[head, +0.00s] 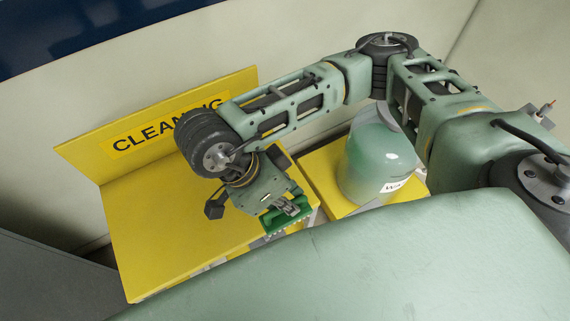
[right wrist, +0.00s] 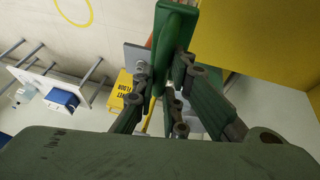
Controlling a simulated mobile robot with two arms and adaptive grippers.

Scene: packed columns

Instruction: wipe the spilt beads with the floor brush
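The green floor brush (head: 288,217) is at the front right edge of the yellow cleaning stand in the head view. My right gripper (head: 292,207) is over it, pointing down. In the right wrist view the brush's green handle (right wrist: 172,45) runs between the fingers of my right gripper (right wrist: 168,88), which are closed on it. From these views I cannot tell whether the brush touches the stand. No spilt beads can be made out. My left gripper is not in view.
The yellow stand (head: 165,235) has an upright board (head: 85,150) marked CLEANING; its left top is bare. A pale green rounded container (head: 375,160) stands on a yellow surface to the right. The right wrist view shows a blue box (right wrist: 62,97) and a yellow labelled object (right wrist: 120,88).

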